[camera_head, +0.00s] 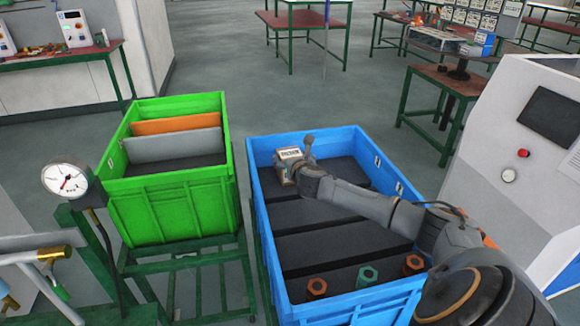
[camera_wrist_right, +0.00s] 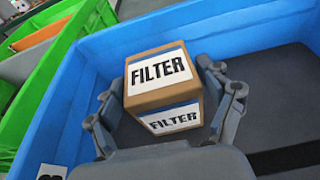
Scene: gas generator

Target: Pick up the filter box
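The filter box (camera_head: 286,168) is a small brown carton with white "FILTER" labels. It is at the far left corner of the blue crate (camera_head: 262,215). In the right wrist view the box (camera_wrist_right: 165,85) lies between the two fingers of my right gripper (camera_wrist_right: 165,90), one finger on each side. The fingers are spread about the box's width and very close to its sides; I cannot tell whether they press on it. In the head view my right gripper (camera_head: 306,160) reaches over the crate to the box. My left gripper is not in view.
A green crate (camera_head: 180,205) with orange and grey panels stands to the left. A pressure gauge (camera_head: 67,180) is at far left; a white control cabinet (camera_head: 500,170) is at right.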

